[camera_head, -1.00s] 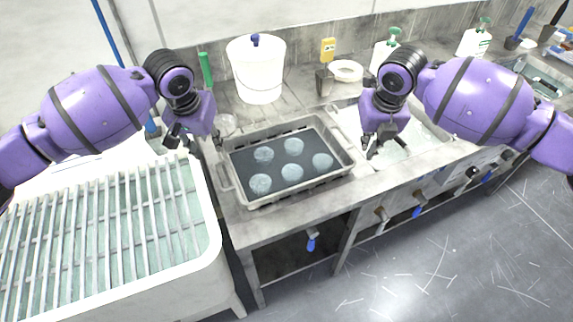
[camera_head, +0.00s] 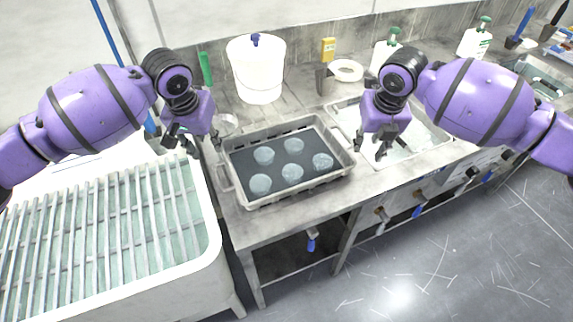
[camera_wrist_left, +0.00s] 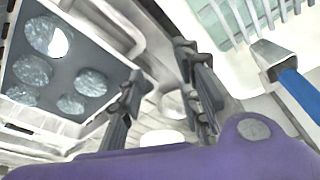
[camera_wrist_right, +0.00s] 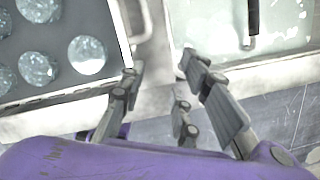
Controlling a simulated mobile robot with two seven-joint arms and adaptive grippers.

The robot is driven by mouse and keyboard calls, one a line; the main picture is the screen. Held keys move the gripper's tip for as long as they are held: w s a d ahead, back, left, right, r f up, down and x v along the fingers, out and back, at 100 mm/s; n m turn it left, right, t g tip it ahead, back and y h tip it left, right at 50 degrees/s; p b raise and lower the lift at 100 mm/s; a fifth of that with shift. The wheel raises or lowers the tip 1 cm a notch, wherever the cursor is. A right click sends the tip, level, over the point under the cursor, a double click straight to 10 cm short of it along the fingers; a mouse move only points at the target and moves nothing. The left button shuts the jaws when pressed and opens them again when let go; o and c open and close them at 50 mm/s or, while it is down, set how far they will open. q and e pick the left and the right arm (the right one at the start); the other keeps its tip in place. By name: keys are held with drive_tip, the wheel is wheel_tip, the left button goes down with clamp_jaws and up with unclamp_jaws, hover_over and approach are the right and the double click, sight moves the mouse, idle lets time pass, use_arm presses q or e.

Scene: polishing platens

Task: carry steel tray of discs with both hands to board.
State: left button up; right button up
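The steel tray (camera_head: 318,185) rests on the counter, holding several pale round discs (camera_head: 293,145) on a dark bottom. The tray (camera_wrist_left: 117,58) also shows in the left wrist view and the tray (camera_wrist_right: 68,94) in the right wrist view. My left gripper (camera_head: 193,141) is open and empty beside the tray's left end; its fingers stand apart in the left wrist view (camera_wrist_left: 157,90). My right gripper (camera_head: 372,147) is open and empty just beyond the tray's right end, with fingers apart in the right wrist view (camera_wrist_right: 170,85). I cannot pick out the board.
A white bucket (camera_head: 256,75) stands behind the tray. A sink (camera_head: 417,137) lies to the right and a white basin with a slatted rack (camera_head: 210,238) to the left.

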drive_tip(key=shift+r, duration=0.25)
use_arm(q)
drive_tip(key=v, duration=1.1)
drive_tip(key=shift+r, duration=0.25)
use_arm(e)
drive_tip(key=v, duration=1.1)
drive_tip(key=shift+s+r, duration=0.2)
drive_tip(key=shift+r, duration=0.05)
